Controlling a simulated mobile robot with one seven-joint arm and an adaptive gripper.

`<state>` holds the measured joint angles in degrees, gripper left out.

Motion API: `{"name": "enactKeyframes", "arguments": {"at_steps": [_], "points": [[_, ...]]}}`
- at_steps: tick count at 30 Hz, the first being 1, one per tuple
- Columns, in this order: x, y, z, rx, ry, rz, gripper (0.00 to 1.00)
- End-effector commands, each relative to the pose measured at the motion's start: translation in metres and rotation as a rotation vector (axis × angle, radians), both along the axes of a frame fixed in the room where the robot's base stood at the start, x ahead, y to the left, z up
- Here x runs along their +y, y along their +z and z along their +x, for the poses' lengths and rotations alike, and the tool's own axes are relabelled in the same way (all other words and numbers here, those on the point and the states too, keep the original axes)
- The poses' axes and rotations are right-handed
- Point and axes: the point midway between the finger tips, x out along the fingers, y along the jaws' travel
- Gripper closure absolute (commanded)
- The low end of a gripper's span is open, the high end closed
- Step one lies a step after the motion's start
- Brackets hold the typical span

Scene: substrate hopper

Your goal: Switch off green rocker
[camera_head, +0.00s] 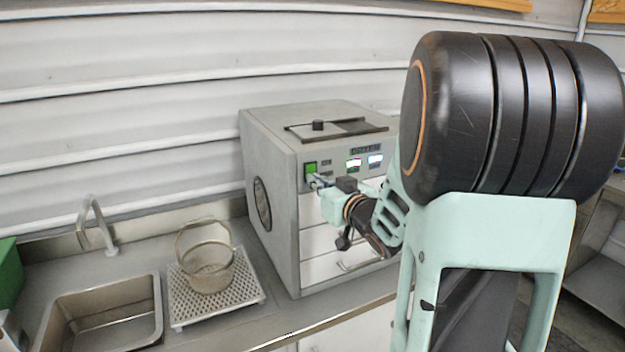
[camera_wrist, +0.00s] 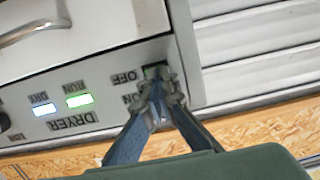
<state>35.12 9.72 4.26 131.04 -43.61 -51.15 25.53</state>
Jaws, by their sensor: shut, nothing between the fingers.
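The green rocker (camera_head: 310,168) is on the front panel of the grey dryer box (camera_head: 271,150), near the panel's left edge. My gripper (camera_head: 315,182) is shut and empty, with its tips at the lower part of the rocker. In the wrist view the gripper tips (camera_wrist: 160,95) cover much of the rocker (camera_wrist: 153,71), and only a dark green strip shows beside the OFF label. The ON label is partly hidden by a finger. I cannot tell whether the tips touch the rocker or which way it is tilted.
Lit RUN (camera_wrist: 79,100) and DRY (camera_wrist: 43,109) lamps sit beside the rocker.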

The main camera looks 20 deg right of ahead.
Motion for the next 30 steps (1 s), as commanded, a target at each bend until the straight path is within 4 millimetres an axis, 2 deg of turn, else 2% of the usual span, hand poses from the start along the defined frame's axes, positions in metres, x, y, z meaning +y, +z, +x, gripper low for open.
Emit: {"name": "enactKeyframes", "arguments": {"at_steps": [17,30], "points": [[-0.001,-0.004,0.000,-0.011,0.000,0.000,1.00],[0.000,-0.011,0.009,-0.129,0.001,0.004,1.00]]}}
